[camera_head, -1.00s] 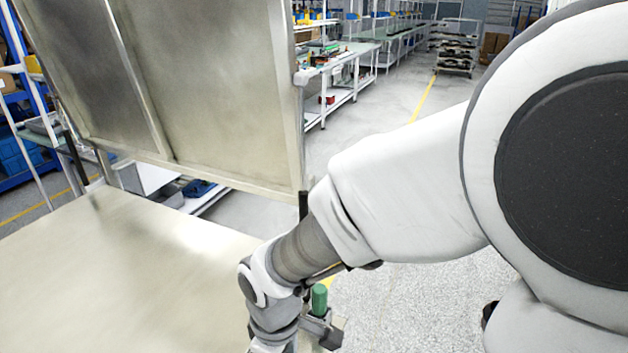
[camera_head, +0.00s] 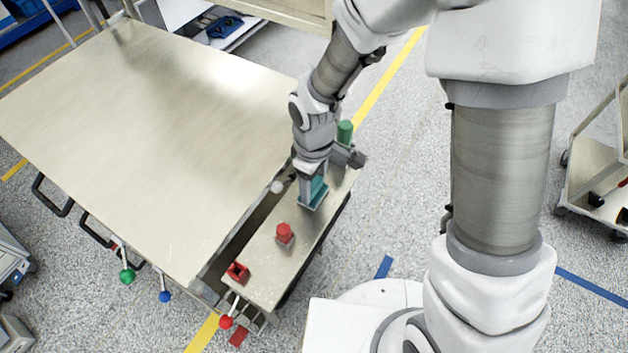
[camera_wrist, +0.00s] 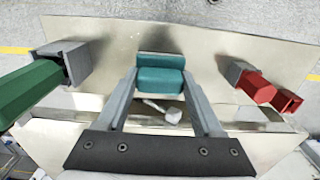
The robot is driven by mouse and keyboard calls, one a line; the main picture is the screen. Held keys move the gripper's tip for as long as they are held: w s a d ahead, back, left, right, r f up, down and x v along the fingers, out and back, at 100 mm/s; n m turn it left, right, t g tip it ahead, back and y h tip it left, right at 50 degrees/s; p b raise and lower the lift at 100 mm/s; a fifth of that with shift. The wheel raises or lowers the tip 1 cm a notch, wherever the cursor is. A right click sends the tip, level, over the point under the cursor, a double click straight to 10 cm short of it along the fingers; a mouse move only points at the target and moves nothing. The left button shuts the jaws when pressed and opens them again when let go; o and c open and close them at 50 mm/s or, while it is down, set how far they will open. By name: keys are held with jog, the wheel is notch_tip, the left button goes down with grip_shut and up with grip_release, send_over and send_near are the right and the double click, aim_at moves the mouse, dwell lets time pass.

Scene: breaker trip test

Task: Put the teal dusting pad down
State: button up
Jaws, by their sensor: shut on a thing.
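The teal dusting pad (camera_head: 316,193) is between the fingers of my gripper (camera_head: 311,196), at the narrow metal shelf (camera_head: 262,264) beside the large table. In the wrist view the pad (camera_wrist: 160,76) sits between the two fingertips of my gripper (camera_wrist: 160,84), which is shut on it. The pad is low over the shelf surface; whether it touches the shelf I cannot tell.
A green cylinder (camera_head: 345,132) in a grey holder stands just behind my gripper. A red knob (camera_head: 284,232) on a grey base and a red square piece (camera_head: 237,271) stand toward the shelf's near end. The large metal tabletop (camera_head: 150,140) is bare.

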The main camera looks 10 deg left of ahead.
aim_at(314, 184)
jog(key=shift+f, duration=0.1)
jog(key=o, duration=1.2)
notch_tip(314, 184, up, 12)
jog(key=s+d+r+m+t, duration=0.2)
jog(key=s+d+r+m, duration=0.2)
jog(key=d, duration=0.6)
jog(key=s+d+r+m+t, duration=0.3)
jog(key=s+d+r+m, duration=0.1)
jog(key=d+r+m, duration=0.5)
notch_tip(314, 184, up, 2)
jog(key=shift+d+r+m+t, duration=0.25)
jog(key=shift+d+m+t, duration=0.05)
jog(key=shift+d, duration=0.2)
jog(key=shift+s, duration=0.1)
